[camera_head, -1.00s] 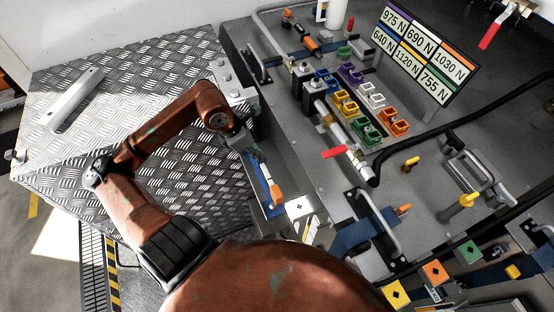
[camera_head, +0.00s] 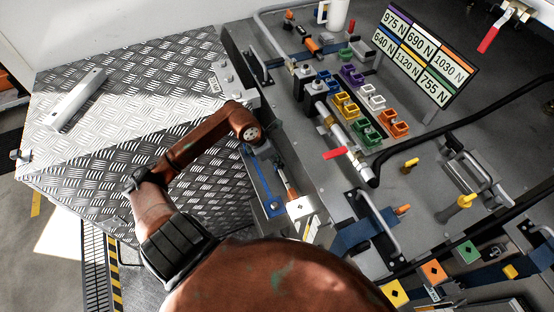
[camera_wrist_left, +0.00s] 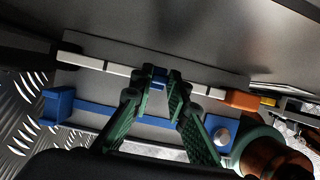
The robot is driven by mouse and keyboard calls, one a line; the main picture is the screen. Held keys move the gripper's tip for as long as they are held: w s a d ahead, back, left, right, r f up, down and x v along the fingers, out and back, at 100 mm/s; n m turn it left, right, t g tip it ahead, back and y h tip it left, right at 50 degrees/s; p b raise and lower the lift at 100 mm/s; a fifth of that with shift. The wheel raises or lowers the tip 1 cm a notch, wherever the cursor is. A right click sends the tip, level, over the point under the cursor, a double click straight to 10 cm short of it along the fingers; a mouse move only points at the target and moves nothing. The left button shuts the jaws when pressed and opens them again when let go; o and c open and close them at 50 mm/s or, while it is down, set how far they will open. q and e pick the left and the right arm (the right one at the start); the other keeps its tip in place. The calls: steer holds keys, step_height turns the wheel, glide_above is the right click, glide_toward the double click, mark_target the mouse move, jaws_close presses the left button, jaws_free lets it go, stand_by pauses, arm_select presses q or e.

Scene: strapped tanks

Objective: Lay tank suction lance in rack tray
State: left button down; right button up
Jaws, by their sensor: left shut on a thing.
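My left gripper (camera_wrist_left: 160,78), with green fingers, is shut on the suction lance (camera_wrist_left: 97,65) at its blue middle part in the left wrist view. The lance is a slim white rod with dark bands and an orange end (camera_wrist_left: 242,100). In the head view, my left gripper (camera_head: 266,152) is partly hidden by its own arm, and the orange end (camera_head: 292,192) points toward the lower right. The grey rack tray with a blue strip (camera_head: 264,188) lies beside and below the lance; the blue strip (camera_wrist_left: 95,111) also shows in the wrist view. Contact cannot be told. My right gripper is out of view.
A white block with a black diamond (camera_head: 300,208) stands close to the orange end. A dark tank top with pipes and a red-handled valve (camera_head: 336,153) lies to the right. A checker-plate deck (camera_head: 130,125) to the left holds a metal bar (camera_head: 75,99).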

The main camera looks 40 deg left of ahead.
arm_select(q)
steer(key=shift+f, duration=0.1)
steer(key=c, duration=1.9)
jaws_free()
steer(key=v, duration=1.2)
steer(key=shift+b, duration=0.4)
